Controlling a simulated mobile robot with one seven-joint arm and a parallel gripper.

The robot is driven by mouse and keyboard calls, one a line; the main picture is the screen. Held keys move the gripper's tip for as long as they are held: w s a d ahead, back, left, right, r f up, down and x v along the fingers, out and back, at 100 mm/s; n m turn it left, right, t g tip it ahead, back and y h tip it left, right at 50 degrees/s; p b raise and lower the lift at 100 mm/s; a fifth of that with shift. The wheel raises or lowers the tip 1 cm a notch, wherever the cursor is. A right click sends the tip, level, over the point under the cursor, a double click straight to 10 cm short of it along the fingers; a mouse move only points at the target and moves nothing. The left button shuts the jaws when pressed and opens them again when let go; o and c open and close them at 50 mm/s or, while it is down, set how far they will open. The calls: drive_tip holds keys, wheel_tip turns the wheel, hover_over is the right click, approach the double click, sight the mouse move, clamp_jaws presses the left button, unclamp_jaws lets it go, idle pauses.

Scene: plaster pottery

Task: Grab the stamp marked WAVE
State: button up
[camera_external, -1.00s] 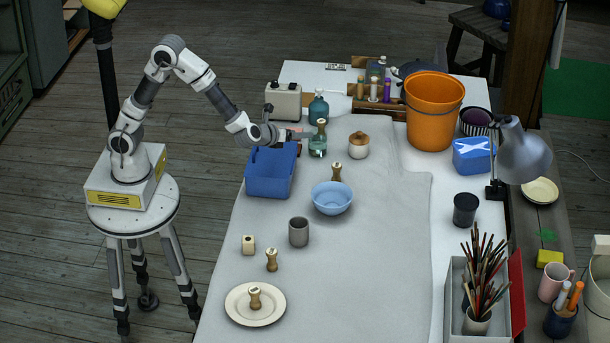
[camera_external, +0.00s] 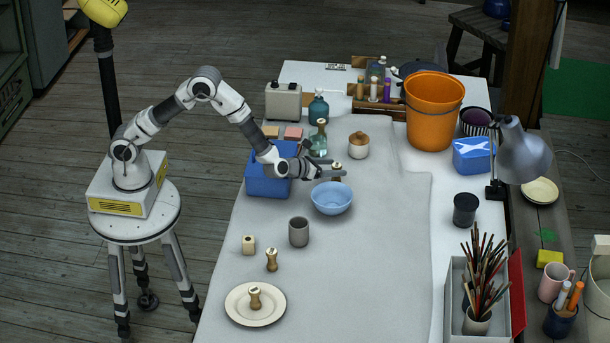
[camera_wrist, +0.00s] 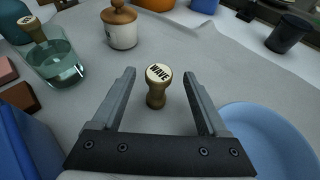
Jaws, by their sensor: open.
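The stamp marked WAVE (camera_wrist: 157,88) stands upright on the cloth in the wrist view, a wooden stamp with a pale round top and dark letters. It sits between the tips of my open gripper (camera_wrist: 160,82), with a gap to each finger. In the external view my gripper (camera_external: 334,170) is at the stamp (camera_external: 337,167), just behind the blue bowl, and partly hides its lower part. Other stamps stand on the plate (camera_external: 236,307), near the plate (camera_external: 271,260), and in the glass jar (camera_wrist: 32,28).
The light blue bowl (camera_external: 332,199) is close beside my gripper, by the right finger in the wrist view. The blue bin (camera_external: 266,185) is under my forearm. The glass jar (camera_external: 318,144) and a lidded pot (camera_external: 358,146) stand behind. Cloth to the right is clear.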

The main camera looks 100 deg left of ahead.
sight(340, 167)
drive_tip(key=x, duration=0.3)
drive_tip(key=shift+w+a+f+b, duration=0.15)
drive_tip(key=shift+a+f+b, duration=0.1)
drive_tip(key=shift+a+b, duration=0.05)
drive_tip(key=shift+w+a+f, duration=0.2)
drive_tip(key=shift+w+a, duration=0.2)
drive_tip(key=shift+w, duration=0.15)
clamp_jaws()
